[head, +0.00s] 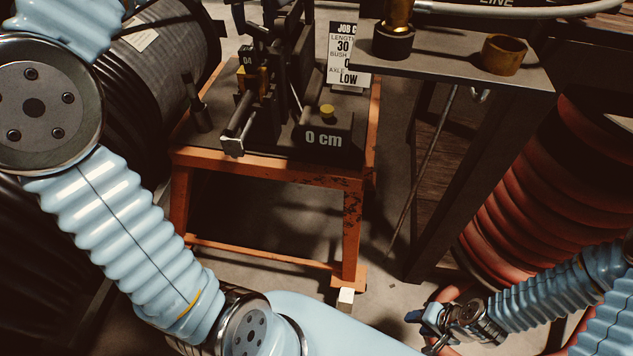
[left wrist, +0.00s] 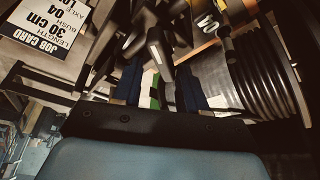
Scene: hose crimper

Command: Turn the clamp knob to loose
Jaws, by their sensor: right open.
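The hose crimper (head: 262,118) stands on an orange-framed bench (head: 265,163) in the head view. A black block marked "0 cm" (head: 322,138) carries a small yellow knob (head: 327,110) on top. I cannot tell whether this is the clamp knob, or how it is set. My left gripper is outside the head view. In the left wrist view its two blue fingers (left wrist: 159,92) stand apart, with dark crimper parts beyond and a green strip between them; no held thing shows. My right gripper (head: 428,325) is open and empty, low at the right, away from the bench.
A job card (head: 347,55) stands behind the block; it also shows in the left wrist view (left wrist: 45,30). A side table (head: 445,68) holds brass fittings. A black ridged hose drum (head: 150,80) is at left. Red hose coils (head: 540,190) are at right.

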